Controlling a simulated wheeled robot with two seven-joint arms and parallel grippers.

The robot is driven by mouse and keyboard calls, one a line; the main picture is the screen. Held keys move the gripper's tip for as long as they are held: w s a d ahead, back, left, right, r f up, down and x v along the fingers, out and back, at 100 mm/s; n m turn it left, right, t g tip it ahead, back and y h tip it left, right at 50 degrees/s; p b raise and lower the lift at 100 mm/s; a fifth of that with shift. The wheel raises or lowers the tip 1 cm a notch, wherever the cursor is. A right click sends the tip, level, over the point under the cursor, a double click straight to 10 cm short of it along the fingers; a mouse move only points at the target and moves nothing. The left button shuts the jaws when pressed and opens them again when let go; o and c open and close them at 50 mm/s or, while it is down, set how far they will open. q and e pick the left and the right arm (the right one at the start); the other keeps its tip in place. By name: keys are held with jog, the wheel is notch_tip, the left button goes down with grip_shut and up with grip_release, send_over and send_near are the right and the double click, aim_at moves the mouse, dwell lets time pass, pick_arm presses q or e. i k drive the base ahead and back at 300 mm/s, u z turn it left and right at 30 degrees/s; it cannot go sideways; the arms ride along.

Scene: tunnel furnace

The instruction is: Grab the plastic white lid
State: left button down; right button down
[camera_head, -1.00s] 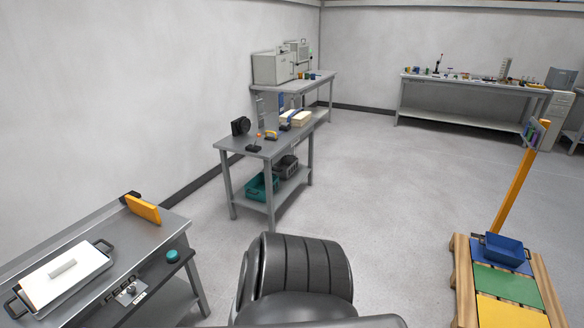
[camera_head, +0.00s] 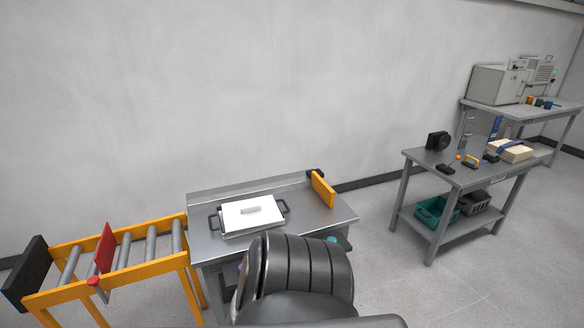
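The white lid (camera_head: 240,215) with a raised handle (camera_head: 250,210) lies flat on a shallow tray with dark side handles (camera_head: 214,222). The tray rests on the grey metal table (camera_head: 300,207) at the lower middle. Neither of my grippers shows in the head view.
A yellow roller conveyor (camera_head: 112,275) with a red plate (camera_head: 105,248) stands to the left of the table. An orange block (camera_head: 322,189) stands at the table's right end. A grey workbench (camera_head: 470,174) with teal and grey bins stands at the right. Floor between is clear.

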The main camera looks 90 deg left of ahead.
aim_at(240, 215)
jog(key=u, duration=1.15)
jog(key=i, duration=2.4)
jog(key=u, duration=2.4)
